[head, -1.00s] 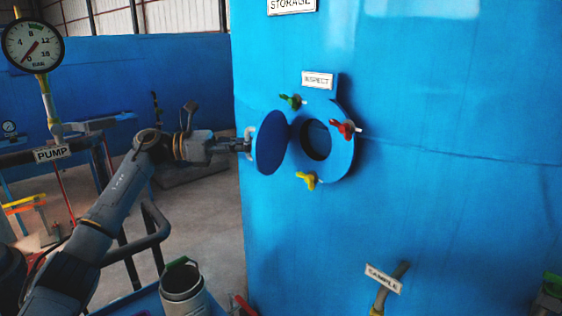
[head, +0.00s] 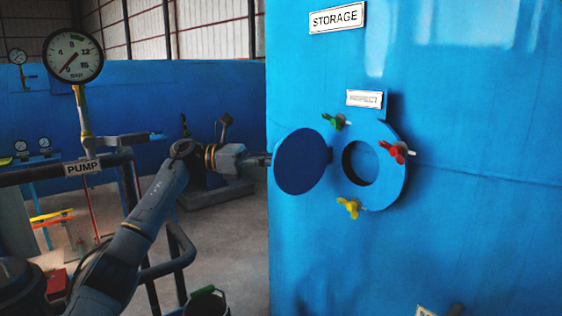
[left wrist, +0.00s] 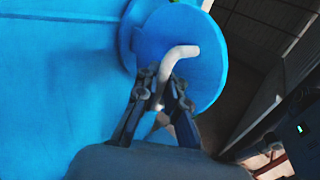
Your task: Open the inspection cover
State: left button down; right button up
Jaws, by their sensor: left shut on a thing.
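The inspection cover (head: 300,162) is a round dark blue disc swung out to the left of its port, standing open. The round port opening (head: 361,163) sits in a blue flange (head: 394,178) on the tank, under the INSPECT label (head: 364,98). Green (head: 337,122), red (head: 397,152) and yellow (head: 350,207) wing clamps stand around the flange. My left gripper (left wrist: 165,95) is shut on the cover's pale bent handle (left wrist: 181,54) in the left wrist view. My right gripper is not in view.
The blue STORAGE tank (head: 480,120) fills the right side. A PUMP gauge (head: 73,57) on a post and dark pipe rails (head: 160,270) stand at the left. A bucket (head: 206,302) is at the bottom. Open floor lies behind my left arm.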

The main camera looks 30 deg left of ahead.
pick_arm(q)
jog(key=c, duration=1.8)
grip_release()
jog(key=shift+o, duration=0.5)
jog(key=shift+s+a, duration=0.25)
jog(key=shift+a, duration=0.05)
jog(key=v, duration=1.2)
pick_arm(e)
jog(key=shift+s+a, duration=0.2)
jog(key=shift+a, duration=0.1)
pick_arm(q)
jog(key=shift+s, duration=0.1)
